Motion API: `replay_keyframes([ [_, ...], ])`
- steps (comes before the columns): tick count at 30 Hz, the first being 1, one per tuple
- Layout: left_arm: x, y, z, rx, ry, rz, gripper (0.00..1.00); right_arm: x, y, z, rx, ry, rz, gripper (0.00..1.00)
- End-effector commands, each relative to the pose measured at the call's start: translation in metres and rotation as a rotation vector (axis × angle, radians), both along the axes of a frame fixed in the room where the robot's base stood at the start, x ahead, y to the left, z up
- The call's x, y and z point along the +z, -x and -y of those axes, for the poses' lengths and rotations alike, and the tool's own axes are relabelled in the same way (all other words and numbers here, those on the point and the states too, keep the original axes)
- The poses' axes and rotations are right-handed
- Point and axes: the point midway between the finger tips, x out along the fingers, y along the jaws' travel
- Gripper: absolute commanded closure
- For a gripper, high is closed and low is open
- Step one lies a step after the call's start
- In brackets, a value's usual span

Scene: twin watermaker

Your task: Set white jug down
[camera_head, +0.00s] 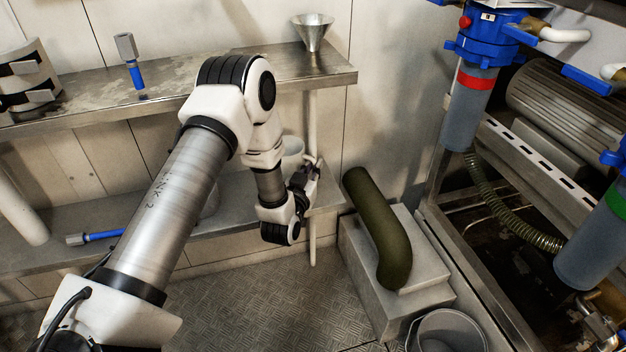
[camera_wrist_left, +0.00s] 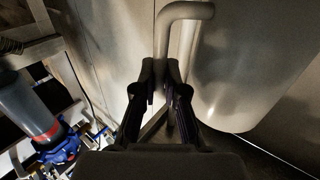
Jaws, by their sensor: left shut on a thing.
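The white jug (camera_head: 293,148) shows in the head view only as a pale rim and wall behind my left arm, over the lower shelf. In the left wrist view the jug (camera_wrist_left: 235,75) fills the right side, with its bent handle (camera_wrist_left: 188,10) towards the top middle. My left gripper (camera_head: 306,180) is at the jug's near side, by the right end of the lower shelf. In the left wrist view its fingers (camera_wrist_left: 167,88) are shut on the jug's handle. The jug's base is hidden in the head view, so I cannot tell whether it touches the shelf. My right gripper is out of view.
The upper shelf (camera_head: 190,95) holds a metal funnel (camera_head: 313,32) and a blue-handled tool (camera_head: 135,70). The lower shelf (camera_head: 55,222) holds another blue-handled tool (camera_head: 95,237). A green hose (camera_head: 380,228) lies on a grey box, with a bucket (camera_head: 447,332) below right.

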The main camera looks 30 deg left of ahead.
Motion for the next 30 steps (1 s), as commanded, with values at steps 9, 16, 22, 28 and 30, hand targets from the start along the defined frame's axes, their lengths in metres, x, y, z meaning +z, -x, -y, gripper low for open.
replay_keyframes([
  [9,-0.033,0.0,0.0,0.0,0.0,-0.001,1.0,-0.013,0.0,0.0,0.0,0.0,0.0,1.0],
  [16,-0.038,0.0,0.0,0.0,0.0,-0.001,1.0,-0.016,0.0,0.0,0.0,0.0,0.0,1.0],
  [22,-0.036,0.0,0.0,0.0,0.0,-0.002,0.65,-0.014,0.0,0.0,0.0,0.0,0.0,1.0],
  [28,-0.034,0.0,0.0,0.0,0.0,-0.001,0.65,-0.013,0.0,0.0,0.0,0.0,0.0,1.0],
  [30,-0.033,0.003,0.001,0.0,0.0,-0.004,0.65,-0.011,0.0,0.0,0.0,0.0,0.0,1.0],
])
